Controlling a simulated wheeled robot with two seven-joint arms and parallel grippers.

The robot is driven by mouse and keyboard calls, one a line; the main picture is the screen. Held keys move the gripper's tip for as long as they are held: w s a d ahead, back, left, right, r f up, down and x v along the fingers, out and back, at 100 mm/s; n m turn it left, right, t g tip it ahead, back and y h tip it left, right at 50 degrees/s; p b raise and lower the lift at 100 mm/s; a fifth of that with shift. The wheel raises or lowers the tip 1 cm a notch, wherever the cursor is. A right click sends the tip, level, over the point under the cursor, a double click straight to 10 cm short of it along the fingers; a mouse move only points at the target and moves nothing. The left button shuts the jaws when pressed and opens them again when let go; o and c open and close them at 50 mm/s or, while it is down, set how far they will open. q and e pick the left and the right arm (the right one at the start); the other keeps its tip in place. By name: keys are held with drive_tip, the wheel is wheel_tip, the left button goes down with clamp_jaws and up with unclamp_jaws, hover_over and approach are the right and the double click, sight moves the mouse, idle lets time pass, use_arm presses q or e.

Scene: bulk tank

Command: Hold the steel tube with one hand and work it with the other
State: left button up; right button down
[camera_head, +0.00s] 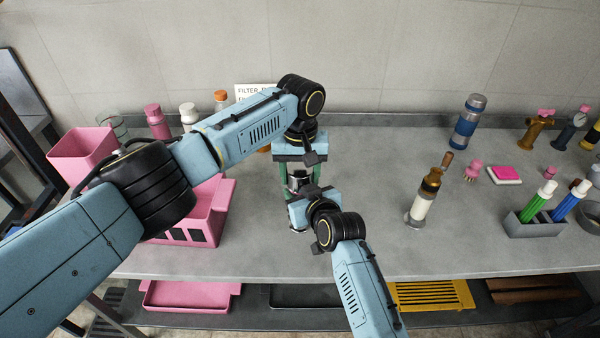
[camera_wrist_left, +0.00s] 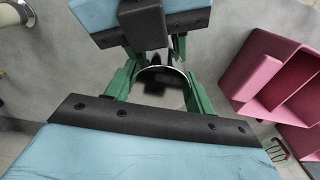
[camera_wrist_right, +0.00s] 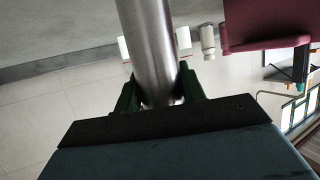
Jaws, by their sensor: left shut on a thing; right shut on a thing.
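The steel tube (camera_head: 297,184) stands between my two grippers above the middle of the counter, mostly hidden by them in the head view. My left gripper (camera_head: 299,172) comes from behind, its green fingers shut on the tube. In the left wrist view the tube (camera_wrist_left: 160,82) shows its round, shiny end between my left fingers (camera_wrist_left: 160,92). My right gripper (camera_head: 301,190) is shut on the tube from the front. In the right wrist view the brushed tube (camera_wrist_right: 150,45) runs between my right fingers (camera_wrist_right: 158,88). Whether its lower end touches the counter is unclear.
A pink compartment crate (camera_head: 205,215) and a pink bin (camera_head: 82,152) stand at left. A brass-topped cylinder (camera_head: 425,195) stands just right of my grippers. A blue flask (camera_head: 468,122) and a grey marker holder (camera_head: 535,224) are further right. Counter space between is clear.

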use_arm(q)
drive_tip(key=m, duration=0.3)
drive_tip(key=o, duration=1)
drive_tip(key=shift+o, duration=0.2)
drive_tip(key=shift+r, duration=0.1)
drive_tip(key=shift+r, duration=2.2)
drive_tip(key=shift+c, duration=0.2)
